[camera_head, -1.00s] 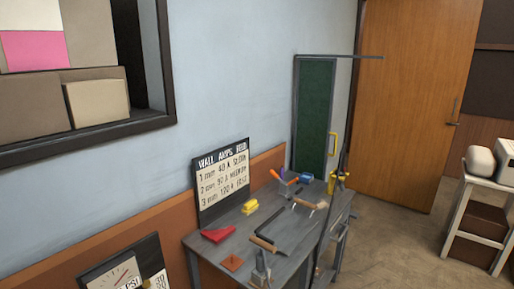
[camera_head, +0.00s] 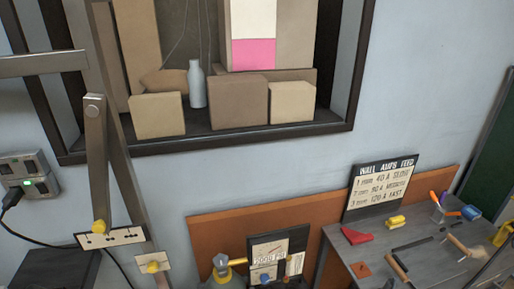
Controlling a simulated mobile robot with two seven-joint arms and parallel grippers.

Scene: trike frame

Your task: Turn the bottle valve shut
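At the bottom edge, left of centre, a grey knob (camera_head: 221,263) sits by a yellow fitting (camera_head: 238,262). It looks like a bottle valve, but the body below is cut off by the frame edge, and I cannot tell whether it is open or shut. Just right of it stands a dark-framed board (camera_head: 292,243) with pale panels and small print. Neither of my grippers is in view.
A grey workbench (camera_head: 345,262) with tools and a lettered sign (camera_head: 383,186) stands at right. A wall recess holds cardboard boxes (camera_head: 157,115) and a grey bottle (camera_head: 197,84). Grey bars (camera_head: 97,160) with yellow-knobbed plates rise at left, near a wall socket (camera_head: 28,172).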

